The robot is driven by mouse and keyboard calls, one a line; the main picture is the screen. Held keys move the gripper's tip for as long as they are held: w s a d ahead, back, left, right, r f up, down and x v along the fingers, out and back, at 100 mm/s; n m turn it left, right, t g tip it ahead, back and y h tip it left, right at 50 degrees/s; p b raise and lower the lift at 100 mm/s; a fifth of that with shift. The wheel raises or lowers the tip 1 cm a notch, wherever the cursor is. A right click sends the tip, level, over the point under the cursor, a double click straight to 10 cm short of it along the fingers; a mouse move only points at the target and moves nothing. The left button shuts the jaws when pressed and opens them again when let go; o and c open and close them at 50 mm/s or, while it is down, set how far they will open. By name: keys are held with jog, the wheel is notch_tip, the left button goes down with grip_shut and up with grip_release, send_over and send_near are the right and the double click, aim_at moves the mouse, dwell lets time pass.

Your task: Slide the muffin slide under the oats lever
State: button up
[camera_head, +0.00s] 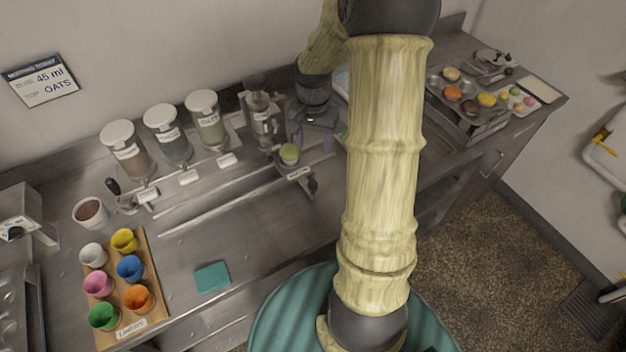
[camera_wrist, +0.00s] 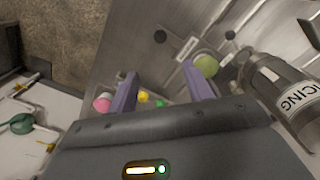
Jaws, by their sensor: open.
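The muffin slide (camera_head: 297,172) is a small metal carriage with a dark-tipped handle (camera_head: 312,186). It carries a green muffin (camera_head: 289,153) and sits at the right end of the rail, by the icing dispenser. The muffin also shows in the wrist view (camera_wrist: 206,66), just beyond the right finger. Clear canisters with white lids stand in a row to the left, with pale levers below them; the third canister (camera_head: 208,120) has the lever (camera_head: 228,160) nearest the slide. Their labels are too small to read surely. My gripper (camera_wrist: 160,92) is open and empty, right of the slide.
The icing dispenser (camera_head: 263,115) stands close behind the slide. The rail (camera_head: 235,195) runs left along the counter. A board of coloured cups (camera_head: 150,290), a brown-filled cup (camera_head: 91,212) and a teal cloth (camera_head: 212,277) lie left. A tray of baked goods (camera_head: 470,115) stands right.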

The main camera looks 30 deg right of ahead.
aim_at(312, 184)
jog(key=shift+a, duration=0.1)
notch_tip(312, 184, down, 17)
jog(key=p, duration=0.3)
jog(key=shift+f+p, duration=0.2)
jog(key=shift+p, duration=0.15)
dwell(0.4)
grip_shut()
